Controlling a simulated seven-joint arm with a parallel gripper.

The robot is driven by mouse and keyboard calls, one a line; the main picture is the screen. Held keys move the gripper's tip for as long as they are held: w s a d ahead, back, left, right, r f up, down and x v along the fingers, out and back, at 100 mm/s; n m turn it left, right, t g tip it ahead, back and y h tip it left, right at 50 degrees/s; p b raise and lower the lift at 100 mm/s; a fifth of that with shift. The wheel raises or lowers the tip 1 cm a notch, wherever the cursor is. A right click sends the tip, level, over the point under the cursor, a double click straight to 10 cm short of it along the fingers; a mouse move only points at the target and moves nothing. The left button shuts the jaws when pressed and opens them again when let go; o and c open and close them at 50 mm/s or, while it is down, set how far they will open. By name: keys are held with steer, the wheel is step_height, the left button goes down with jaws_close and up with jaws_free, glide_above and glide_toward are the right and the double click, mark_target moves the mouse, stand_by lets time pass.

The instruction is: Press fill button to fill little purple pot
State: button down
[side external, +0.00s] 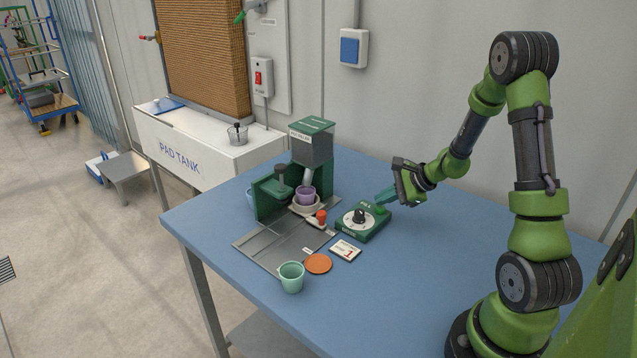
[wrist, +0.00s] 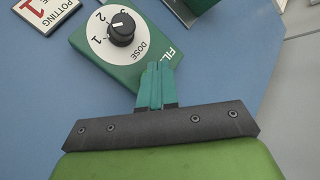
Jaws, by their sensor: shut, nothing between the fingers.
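The little purple pot (side external: 306,197) stands on a pale saucer (side external: 297,210) under the spout of the green dispenser (side external: 312,145). The green control box (side external: 362,227) sits on the table to the right of it, with a black DOSE dial (side external: 359,216); the box also shows in the wrist view (wrist: 100,62). A green fill button (side external: 380,209) rises from the box's right end. My gripper (side external: 383,198) is shut and empty, its teal fingertips close above that button. In the wrist view my fingertips (wrist: 157,72) cover the button, beside the partly hidden FILL label; I cannot tell whether they touch it.
A small red-topped part (side external: 321,216) is between dispenser and box. The blue table (side external: 430,262) is clear at right.

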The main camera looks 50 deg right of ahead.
mark_target(384, 214)
steer(key=shift+f, duration=0.5)
stand_by(0.3)
stand_by(0.4)
steer(key=shift+r, duration=0.95)
steer(key=shift+r, duration=2.5)
steer(key=s+a+r+n, duration=0.4)
steer(key=a+n, duration=0.3)
steer(key=a, duration=0.1)
steer(key=s+a+r+n+g, duration=0.1)
steer(key=s+a+r+n, duration=0.3)
steer(key=a, duration=0.4)
steer(key=s+a+r+n, duration=0.5)
steer(key=a+r+n, duration=0.1)
steer(key=a+n, duration=0.3)
steer(key=shift+n+g, duration=0.3)
steer(key=shift+g, duration=0.1)
